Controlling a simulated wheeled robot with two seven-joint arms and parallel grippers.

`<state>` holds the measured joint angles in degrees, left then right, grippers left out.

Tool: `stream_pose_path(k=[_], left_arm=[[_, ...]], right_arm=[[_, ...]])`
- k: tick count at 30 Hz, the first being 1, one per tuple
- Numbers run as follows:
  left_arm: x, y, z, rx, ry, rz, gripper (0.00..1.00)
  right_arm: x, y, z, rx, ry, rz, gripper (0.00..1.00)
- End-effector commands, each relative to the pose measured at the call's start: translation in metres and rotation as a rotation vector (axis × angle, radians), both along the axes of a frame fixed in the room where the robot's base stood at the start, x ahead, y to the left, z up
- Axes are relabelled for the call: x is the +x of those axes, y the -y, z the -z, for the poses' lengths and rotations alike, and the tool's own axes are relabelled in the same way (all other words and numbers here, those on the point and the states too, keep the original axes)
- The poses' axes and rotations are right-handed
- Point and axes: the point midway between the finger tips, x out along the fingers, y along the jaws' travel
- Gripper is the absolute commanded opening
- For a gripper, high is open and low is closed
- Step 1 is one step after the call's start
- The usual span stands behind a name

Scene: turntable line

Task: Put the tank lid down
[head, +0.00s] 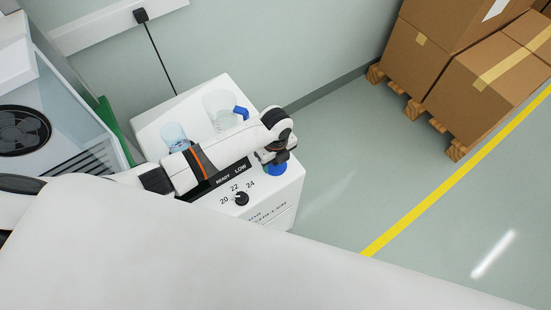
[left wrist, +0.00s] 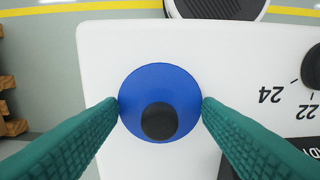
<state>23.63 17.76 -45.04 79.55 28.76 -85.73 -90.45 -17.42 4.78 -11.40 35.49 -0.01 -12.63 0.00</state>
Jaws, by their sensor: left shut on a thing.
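The tank lid, a blue disc with a black knob, shows in the left wrist view (left wrist: 160,82) and partly in the head view (head: 279,169). My left gripper (head: 274,160) is shut on it, with a green finger at each side of the disc in the left wrist view (left wrist: 160,105). The lid is over the right part of the white machine's top (head: 151,128). I cannot tell whether it touches that top. The gripper and wrist hide part of it in the head view. My right gripper is not in view.
The machine has a dial (head: 241,199) marked 20, 22, 24 and a dark READY LOW display. A clear beaker (head: 219,106) and a vessel with bluish liquid (head: 174,137) are at its back. A blue part (head: 241,112) is beside the beaker. Boxes (head: 485,85) stand on pallets at right.

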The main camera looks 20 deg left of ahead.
Motion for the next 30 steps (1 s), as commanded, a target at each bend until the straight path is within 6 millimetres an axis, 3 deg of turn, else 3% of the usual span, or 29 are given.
stream_pose_path(k=[4, 5, 9, 20, 30], left_arm=[[0.0, 0.0, 0.003, 0.0, 0.0, -0.001, 0.38], [0.0, 0.0, 0.003, 0.0, 0.0, -0.001, 0.62], [0.0, 0.0, 0.002, 0.0, 0.0, -0.001, 0.81], [0.001, 0.0, -0.005, 0.0, 0.001, -0.001, 0.81], [0.001, 0.0, -0.071, -0.001, 0.004, 0.001, 0.81]], right_arm=[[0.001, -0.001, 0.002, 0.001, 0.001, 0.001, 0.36], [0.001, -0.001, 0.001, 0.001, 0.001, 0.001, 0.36], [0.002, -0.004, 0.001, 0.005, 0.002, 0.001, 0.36], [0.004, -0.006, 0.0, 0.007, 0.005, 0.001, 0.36], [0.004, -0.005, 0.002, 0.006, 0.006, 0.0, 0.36]])
